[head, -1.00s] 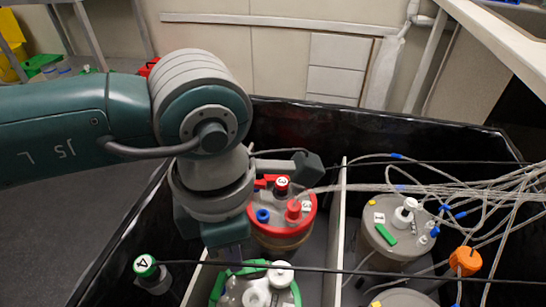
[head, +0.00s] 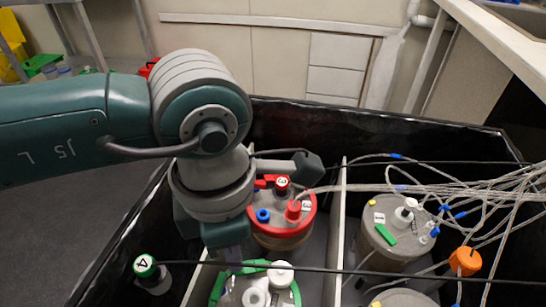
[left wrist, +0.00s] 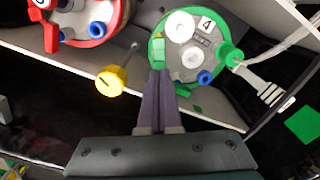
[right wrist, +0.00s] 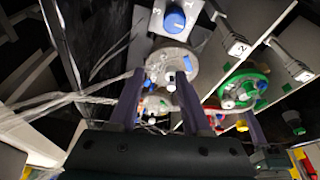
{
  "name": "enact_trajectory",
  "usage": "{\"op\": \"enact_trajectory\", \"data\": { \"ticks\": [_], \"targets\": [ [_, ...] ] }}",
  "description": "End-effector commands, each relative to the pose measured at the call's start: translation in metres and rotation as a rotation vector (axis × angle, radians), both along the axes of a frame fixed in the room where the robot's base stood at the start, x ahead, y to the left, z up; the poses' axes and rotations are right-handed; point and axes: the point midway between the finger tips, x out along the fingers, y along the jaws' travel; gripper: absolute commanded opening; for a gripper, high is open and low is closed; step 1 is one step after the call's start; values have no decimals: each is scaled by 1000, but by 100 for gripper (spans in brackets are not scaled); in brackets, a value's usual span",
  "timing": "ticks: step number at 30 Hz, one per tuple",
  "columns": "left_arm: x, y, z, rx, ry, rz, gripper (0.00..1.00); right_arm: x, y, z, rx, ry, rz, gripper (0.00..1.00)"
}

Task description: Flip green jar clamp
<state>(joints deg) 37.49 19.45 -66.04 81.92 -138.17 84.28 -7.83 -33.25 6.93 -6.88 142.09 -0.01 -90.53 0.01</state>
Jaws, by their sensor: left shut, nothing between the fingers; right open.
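The green jar (head: 224,288) has a green-rimmed lid with white caps and stands at the bottom of the head view. It also shows in the left wrist view (left wrist: 190,50), marked 4. Its green clamp (left wrist: 158,50) is at the lid's left rim there. My left gripper (left wrist: 160,76) is shut and empty, its fingertips right at the clamp; I cannot tell whether they touch. In the head view the left gripper (head: 232,262) comes down at the jar's edge. My right gripper (right wrist: 160,80) is open, with nothing held between its fingers.
A red-rimmed jar (head: 268,214) stands behind the green jar. A white divider (head: 336,235) separates them from a grey-lidded jar (head: 385,228) with many tubes. A green-capped bottle (head: 145,266) stands left. Black walls (head: 400,140) surround the bin, and a dark cable crosses above the green jar.

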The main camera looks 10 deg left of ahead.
Motion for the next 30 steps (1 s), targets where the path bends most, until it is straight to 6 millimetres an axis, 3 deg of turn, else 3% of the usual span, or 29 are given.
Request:
{"op": "enact_trajectory", "data": {
  "ticks": [30],
  "targets": [
    [0,0,-10,0,0,0,0,0,1,-9,1,-1,-1,48]
  ]
}}
